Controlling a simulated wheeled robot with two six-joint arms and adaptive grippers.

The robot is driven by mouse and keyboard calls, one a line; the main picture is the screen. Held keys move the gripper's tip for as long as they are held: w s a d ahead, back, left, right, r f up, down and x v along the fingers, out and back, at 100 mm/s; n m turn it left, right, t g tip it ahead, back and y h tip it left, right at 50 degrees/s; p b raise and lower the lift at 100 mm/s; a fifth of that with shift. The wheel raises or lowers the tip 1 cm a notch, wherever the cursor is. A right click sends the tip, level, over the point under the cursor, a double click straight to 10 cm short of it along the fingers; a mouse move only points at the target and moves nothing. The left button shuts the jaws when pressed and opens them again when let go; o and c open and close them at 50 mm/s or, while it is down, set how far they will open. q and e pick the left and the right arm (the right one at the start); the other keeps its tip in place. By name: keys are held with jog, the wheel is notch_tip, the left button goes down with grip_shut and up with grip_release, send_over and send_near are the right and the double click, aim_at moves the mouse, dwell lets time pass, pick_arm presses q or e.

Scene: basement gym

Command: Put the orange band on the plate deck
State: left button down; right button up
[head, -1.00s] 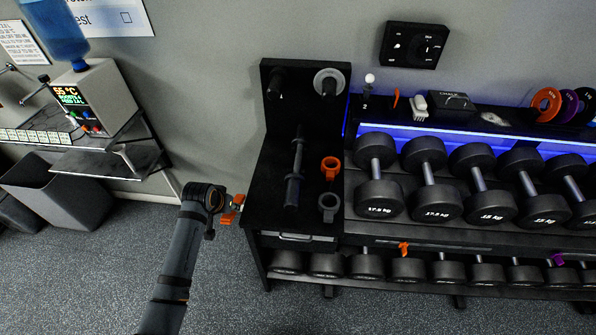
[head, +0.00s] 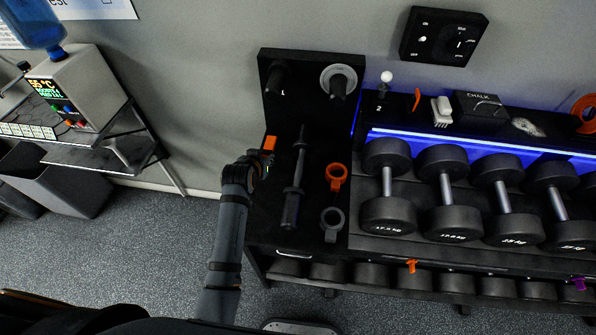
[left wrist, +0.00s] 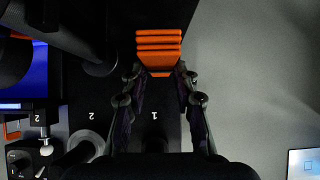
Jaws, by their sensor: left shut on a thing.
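The orange band (head: 268,143), a folded stack of flat orange layers, is between the fingertips of my left gripper (head: 260,160). In the left wrist view the orange band (left wrist: 159,48) shows at the far end of the two fingers, and my left gripper (left wrist: 160,82) is shut on it. The plate deck (head: 270,215) is the black surface in front of the upright board with pegs. The band is at the deck's left side, near the foot of the board; I cannot tell whether it touches the deck. My right gripper is not in view.
A short black bar (head: 296,180), an orange collar (head: 336,176) and a grey collar (head: 331,222) are on the deck. A grey plate (head: 338,79) hangs on the right peg. A dumbbell rack (head: 470,258) adjoins on the right. A white machine (head: 80,88) stands left.

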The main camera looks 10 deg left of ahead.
pick_arm(q)
send_over(267, 185)
notch_tip(267, 185, down, 5)
jog(key=shift+p, duration=0.4)
jog(key=shift+w+f, duration=0.1)
jog(key=shift+f, duration=0.1)
notch_tip(267, 185, down, 4)
jog(key=shift+r, duration=0.25)
jog(key=shift+a+f, duration=0.1)
jog(key=shift+f, duration=0.25)
jog(key=c, duration=1.5)
grip_release()
jog(key=shift+f, duration=0.1)
jog(key=o, duration=0.5)
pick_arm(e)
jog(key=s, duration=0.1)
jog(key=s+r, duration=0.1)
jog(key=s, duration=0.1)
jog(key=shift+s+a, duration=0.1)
